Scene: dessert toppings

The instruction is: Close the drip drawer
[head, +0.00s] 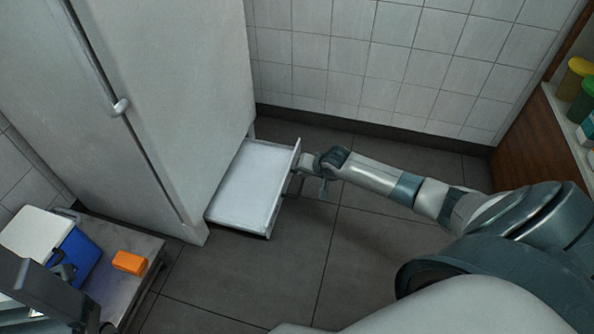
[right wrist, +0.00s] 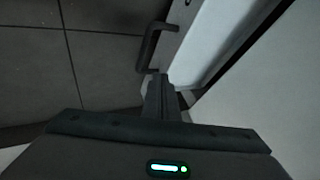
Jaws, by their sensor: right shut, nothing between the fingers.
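The drip drawer (head: 245,190) is pulled out from the bottom of the tall grey cabinet (head: 175,100) in the head view. It looks like a shallow, empty white tray. My right gripper (head: 306,165) is shut and empty, at the outer side of the drawer front. In the right wrist view, the closed fingertips (right wrist: 160,82) are close to the drawer front (right wrist: 180,35), beside one end of its dark bar handle (right wrist: 148,48). I cannot tell whether they touch. A dark part of my left arm shows at the lower left; its fingers are not clear.
A low metal table (head: 135,285) at lower left holds a blue box with a white lid (head: 35,235) and an orange block (head: 129,262). Tiled walls stand behind. A wooden counter (head: 540,130) with several tubs is at right. The dark floor (head: 365,235) before the drawer is clear.

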